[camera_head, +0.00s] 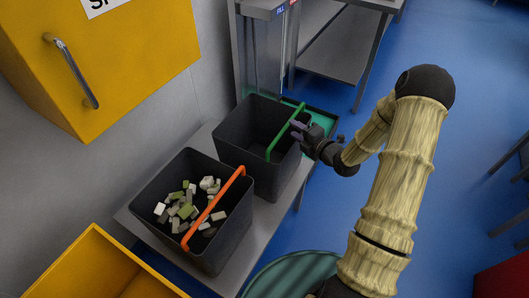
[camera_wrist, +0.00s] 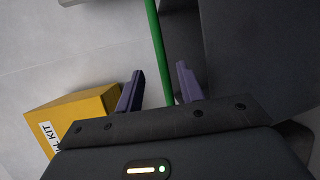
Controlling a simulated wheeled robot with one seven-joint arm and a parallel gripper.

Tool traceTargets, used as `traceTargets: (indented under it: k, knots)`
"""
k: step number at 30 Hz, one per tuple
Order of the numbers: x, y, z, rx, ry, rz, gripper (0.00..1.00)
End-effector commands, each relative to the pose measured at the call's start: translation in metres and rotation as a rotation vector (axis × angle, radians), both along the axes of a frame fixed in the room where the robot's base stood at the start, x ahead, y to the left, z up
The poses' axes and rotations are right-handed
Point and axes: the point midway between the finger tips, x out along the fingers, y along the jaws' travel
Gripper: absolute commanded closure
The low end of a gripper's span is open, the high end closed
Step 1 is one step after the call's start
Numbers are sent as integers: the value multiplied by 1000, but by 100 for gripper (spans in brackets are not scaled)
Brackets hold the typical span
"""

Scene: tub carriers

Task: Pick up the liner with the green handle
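The dark liner (camera_head: 272,185) with the green handle (camera_head: 279,142) stands upright on a grey bench, and its visible inside looks empty. The handle stands up across the liner's top. My gripper (camera_head: 298,129) is at this handle, reaching in from the right. In the wrist view my gripper (camera_wrist: 160,68) is open, with one purple finger on each side of the green handle (camera_wrist: 157,38). The handle runs between the fingers with gaps showing on both sides. Part of the dark liner (camera_wrist: 262,50) fills the right of that view.
A similar liner (camera_head: 232,240) with an orange handle (camera_head: 211,208) and several pale and green blocks stands beside it on the bench (camera_head: 136,222). A yellow cabinet (camera_head: 120,60) hangs at the left wall. A yellow bin (camera_head: 92,268) is at the lower left.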

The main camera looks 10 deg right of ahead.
Motion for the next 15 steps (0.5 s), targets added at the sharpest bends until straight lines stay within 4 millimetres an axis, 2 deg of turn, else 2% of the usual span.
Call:
traceTargets:
  k: [5, 15]
  knots:
    - [6, 3, -2, 1, 1, 1, 62]
    - [43, 22, -13, 1, 1, 0, 62]
